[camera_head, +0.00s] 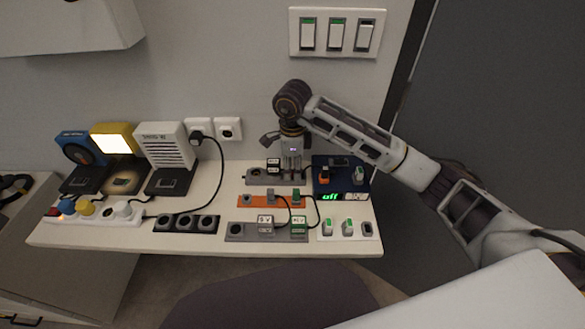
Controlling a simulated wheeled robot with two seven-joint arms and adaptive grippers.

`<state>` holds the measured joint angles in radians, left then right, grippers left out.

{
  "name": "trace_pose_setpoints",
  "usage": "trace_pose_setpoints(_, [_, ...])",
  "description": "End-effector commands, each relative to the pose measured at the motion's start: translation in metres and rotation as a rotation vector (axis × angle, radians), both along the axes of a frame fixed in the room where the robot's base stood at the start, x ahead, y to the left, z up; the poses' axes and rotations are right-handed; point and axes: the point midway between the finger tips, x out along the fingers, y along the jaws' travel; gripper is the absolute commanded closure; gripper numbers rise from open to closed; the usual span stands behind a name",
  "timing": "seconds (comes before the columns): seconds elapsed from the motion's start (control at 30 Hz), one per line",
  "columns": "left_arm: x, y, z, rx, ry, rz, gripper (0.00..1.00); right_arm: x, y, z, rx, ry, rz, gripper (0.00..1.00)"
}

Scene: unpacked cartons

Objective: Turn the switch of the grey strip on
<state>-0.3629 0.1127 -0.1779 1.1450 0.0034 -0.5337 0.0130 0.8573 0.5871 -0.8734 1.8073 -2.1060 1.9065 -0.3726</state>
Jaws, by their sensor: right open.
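A grey strip (262,181) lies at the back of the white shelf, with a round socket at its left end. My right gripper (291,170) points down over the right part of this strip, fingers open and nothing seen between them. The fingers hide that end, so I cannot see the switch or tell whether they touch it. Another grey strip (236,232) lies at the front with a socket and a white and a green adapter. A dark grey strip (187,224) with three sockets lies left of it. My left gripper is not in view.
An orange strip (260,200) lies between the grey strips, with black cables looping nearby. A blue box (352,183) with a green "off" display stands right of my gripper. A white switch panel (347,228) is at the front right. A lamp (112,141) and a speaker stand left.

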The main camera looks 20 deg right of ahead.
Motion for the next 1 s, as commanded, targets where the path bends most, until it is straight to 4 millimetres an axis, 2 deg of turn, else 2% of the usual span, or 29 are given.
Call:
trace_pose_setpoints(0.43, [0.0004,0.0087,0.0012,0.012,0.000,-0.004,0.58,-0.0001,-0.0001,-0.0059,0.000,0.000,0.001,0.60])
trace_pose_setpoints(0.73, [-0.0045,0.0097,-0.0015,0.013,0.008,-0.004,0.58,-0.0001,-0.0001,-0.0058,0.000,0.000,0.001,0.99])
trace_pose_setpoints(1.0, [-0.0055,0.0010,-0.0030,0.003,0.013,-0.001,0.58,-0.0001,-0.0009,-0.0063,0.009,-0.002,0.000,1.00])
